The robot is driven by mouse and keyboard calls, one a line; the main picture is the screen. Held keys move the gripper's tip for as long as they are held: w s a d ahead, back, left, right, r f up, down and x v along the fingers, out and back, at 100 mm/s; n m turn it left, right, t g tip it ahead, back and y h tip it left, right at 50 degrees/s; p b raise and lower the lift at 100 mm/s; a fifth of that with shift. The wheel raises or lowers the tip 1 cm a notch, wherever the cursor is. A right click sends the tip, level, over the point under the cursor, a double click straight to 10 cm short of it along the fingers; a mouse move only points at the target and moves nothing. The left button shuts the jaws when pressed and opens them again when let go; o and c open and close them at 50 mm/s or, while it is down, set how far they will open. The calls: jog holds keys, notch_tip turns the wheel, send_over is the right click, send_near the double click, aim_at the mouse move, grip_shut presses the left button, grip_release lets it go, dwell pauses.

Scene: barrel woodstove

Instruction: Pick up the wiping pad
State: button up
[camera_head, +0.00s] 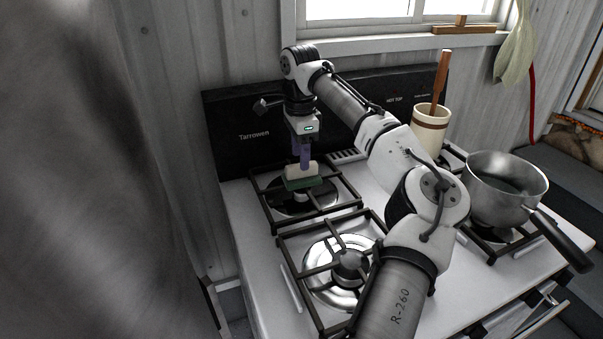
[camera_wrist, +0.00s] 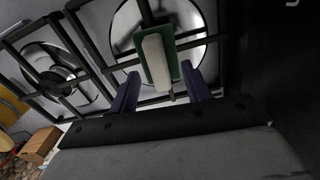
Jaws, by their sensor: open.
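The wiping pad (camera_head: 301,177) has a cream upper part on a green base. It rests on the grate of the back left burner in the head view. In the wrist view the pad (camera_wrist: 157,62) lies lengthwise, its near end between the two purple fingers. My gripper (camera_head: 304,163) points down right at the pad, and its fingertips overlap the pad's top in the head view. In the wrist view my gripper (camera_wrist: 163,88) is open, with a finger on each side of the pad and gaps visible. I cannot tell whether a finger touches it.
Black grates (camera_head: 337,268) surround the pad on the white stove top (camera_head: 243,218). The dark backsplash (camera_head: 240,138) stands close behind my gripper. A steel saucepan (camera_head: 505,190) and a cream crock (camera_head: 430,130) with a wooden handle stand to the right.

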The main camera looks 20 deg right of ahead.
aim_at(302, 173)
jog(key=shift+s+d+f+p, duration=0.15)
jog(key=shift+f+p, duration=0.3)
jog(key=shift+f, duration=1.5)
grip_shut()
